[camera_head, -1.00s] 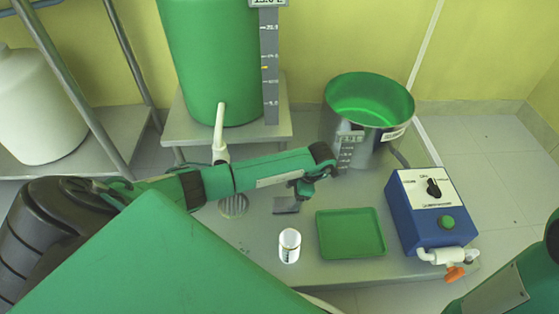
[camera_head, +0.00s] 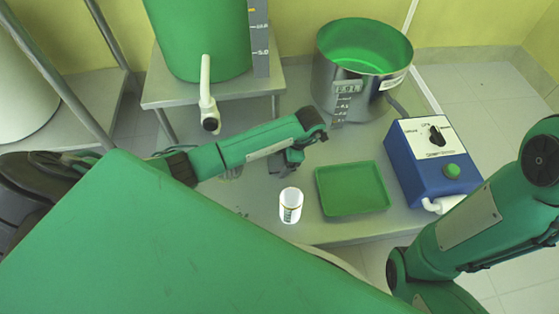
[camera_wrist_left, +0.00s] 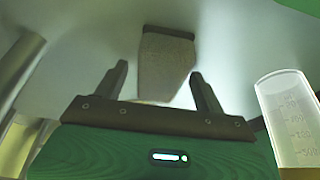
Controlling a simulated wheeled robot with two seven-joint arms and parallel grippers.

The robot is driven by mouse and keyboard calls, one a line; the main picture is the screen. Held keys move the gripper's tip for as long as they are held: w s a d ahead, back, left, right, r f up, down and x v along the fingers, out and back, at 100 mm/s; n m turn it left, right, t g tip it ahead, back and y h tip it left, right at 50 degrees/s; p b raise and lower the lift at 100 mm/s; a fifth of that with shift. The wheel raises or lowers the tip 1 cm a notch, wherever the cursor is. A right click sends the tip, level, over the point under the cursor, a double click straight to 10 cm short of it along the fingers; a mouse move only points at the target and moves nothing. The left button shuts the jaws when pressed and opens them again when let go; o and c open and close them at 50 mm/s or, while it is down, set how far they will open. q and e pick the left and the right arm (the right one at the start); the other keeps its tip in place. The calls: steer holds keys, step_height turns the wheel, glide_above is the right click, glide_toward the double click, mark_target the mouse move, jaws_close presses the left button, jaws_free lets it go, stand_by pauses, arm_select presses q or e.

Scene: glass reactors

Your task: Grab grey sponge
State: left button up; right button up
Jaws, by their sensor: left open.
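The grey sponge (camera_wrist_left: 166,66) shows in the left wrist view as a tapered grey block on the shiny metal surface. My left gripper (camera_wrist_left: 158,74) is open, its two fingers apart on either side of the sponge's near part. I cannot tell whether the fingers touch it. In the head view my left gripper (camera_head: 290,162) is low over the metal platform and mostly hides the sponge. My right arm comes in at the right edge of the head view, but its gripper is not in view.
A white graduated cup (camera_head: 290,206) stands close to my left gripper; it also shows in the left wrist view (camera_wrist_left: 291,118). A green tray (camera_head: 352,188) lies to the right, then a blue control box (camera_head: 420,172). A steel pot (camera_head: 340,85) stands behind.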

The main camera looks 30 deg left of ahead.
arm_select(q)
steer(key=shift+f, duration=0.15)
stand_by(0.3)
steer(key=shift+c, duration=0.9)
steer(key=c, duration=0.9)
